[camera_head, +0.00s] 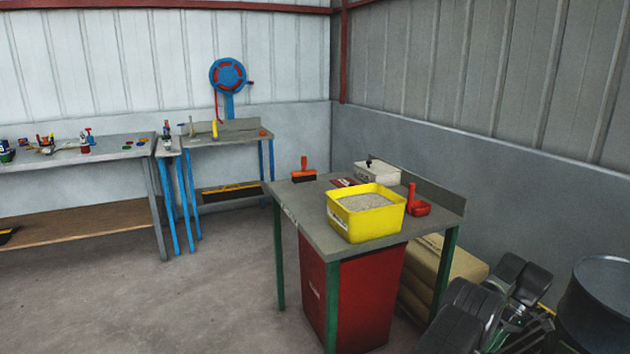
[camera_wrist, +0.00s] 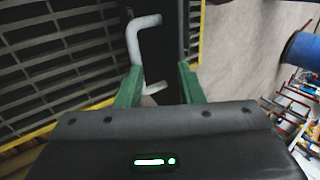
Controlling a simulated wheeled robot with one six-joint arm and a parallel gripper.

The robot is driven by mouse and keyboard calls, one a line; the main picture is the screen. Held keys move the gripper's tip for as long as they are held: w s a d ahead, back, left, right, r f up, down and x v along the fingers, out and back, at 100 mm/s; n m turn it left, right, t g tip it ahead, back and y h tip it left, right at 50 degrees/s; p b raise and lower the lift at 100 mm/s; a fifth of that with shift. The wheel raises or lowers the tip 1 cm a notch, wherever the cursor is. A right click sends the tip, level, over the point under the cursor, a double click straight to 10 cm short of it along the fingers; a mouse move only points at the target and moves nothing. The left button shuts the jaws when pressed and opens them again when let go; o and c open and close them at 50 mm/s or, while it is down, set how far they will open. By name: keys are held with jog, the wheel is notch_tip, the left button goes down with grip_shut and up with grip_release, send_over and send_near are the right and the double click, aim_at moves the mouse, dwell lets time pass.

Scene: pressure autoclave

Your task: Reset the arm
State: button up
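My gripper (camera_wrist: 158,84) shows in the wrist view with its two green fingers apart. It is open, and neither finger visibly touches anything. A pale bent handle (camera_wrist: 143,38) on a dark strip lies beyond the fingers, its lower end seen in the gap between them. I cannot tell how far it is from the fingertips. In the head view my arm is folded at the lower right, with black and green links. My fingers cannot be made out clearly there.
In the wrist view, a dark slatted panel (camera_wrist: 60,55) with yellow edging fills the left. In the head view, a dark drum (camera_head: 600,300) stands at the right. A green-legged table (camera_head: 305,205) holds a yellow bin (camera_head: 350,222). Concrete floor (camera_head: 190,300) is clear at the left.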

jog(key=f+b, duration=0.2)
jog(key=f, duration=0.1)
jog(key=f+b, duration=0.1)
jog(key=f, duration=0.1)
jog(key=shift+a+f, duration=0.25)
jog(key=shift+a, duration=0.1)
jog(key=shift+s+a+h, duration=0.1)
jog(key=shift+a+h, duration=0.05)
jog(key=shift+h, duration=0.15)
jog(key=shift+a+f, duration=0.1)
